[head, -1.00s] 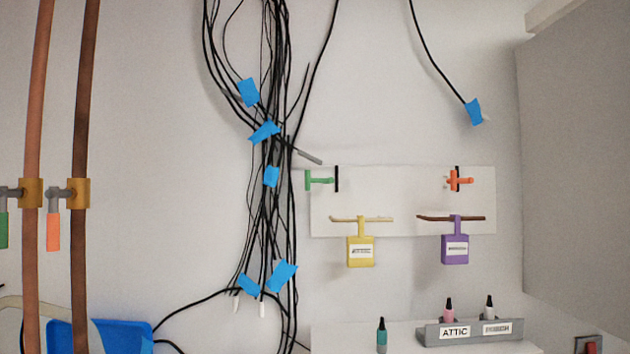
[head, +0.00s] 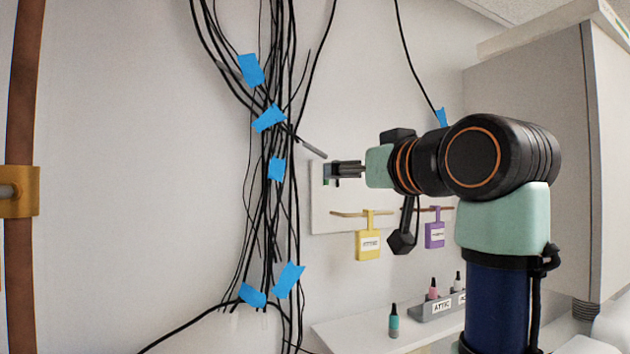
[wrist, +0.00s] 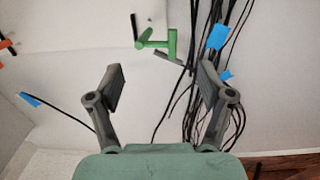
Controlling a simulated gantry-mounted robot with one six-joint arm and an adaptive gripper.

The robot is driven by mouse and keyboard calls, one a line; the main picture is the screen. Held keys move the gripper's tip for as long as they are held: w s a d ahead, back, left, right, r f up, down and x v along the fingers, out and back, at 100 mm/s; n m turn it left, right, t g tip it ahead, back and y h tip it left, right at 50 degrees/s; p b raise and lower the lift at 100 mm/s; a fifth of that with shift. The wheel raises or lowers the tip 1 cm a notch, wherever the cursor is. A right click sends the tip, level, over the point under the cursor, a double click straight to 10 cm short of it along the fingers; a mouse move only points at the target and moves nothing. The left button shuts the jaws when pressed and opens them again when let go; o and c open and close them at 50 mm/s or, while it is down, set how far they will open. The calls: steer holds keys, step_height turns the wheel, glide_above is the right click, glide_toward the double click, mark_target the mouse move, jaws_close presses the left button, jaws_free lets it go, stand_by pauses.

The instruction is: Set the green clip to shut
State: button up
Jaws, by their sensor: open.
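The green clip (wrist: 158,41) is on the white wall panel in the wrist view, just beyond my fingertips. A short black strip stands at one end of it. My gripper (wrist: 160,78) is open, with its two grey fingers spread and nothing between them. The clip lies roughly in line with the gap between the fingers, apart from them. In the head view my gripper (head: 338,171) is at the panel's upper left, and its fingers hide most of the clip there.
Hanging black cables (head: 268,180) with blue tape run close to the left of my gripper. A yellow tag (head: 369,243) and a purple tag (head: 435,235) hang below. Small bottles, one teal (head: 393,322), stand on the shelf. A grey cabinet (head: 530,110) is on the right.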

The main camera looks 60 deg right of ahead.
steer(key=p+x, duration=0.3)
steer(key=x, duration=0.4)
steer(key=shift+w+d+r+p, duration=0.2)
steer(key=shift+d+p, duration=0.1)
steer(key=shift+p, duration=0.1)
jaws_close()
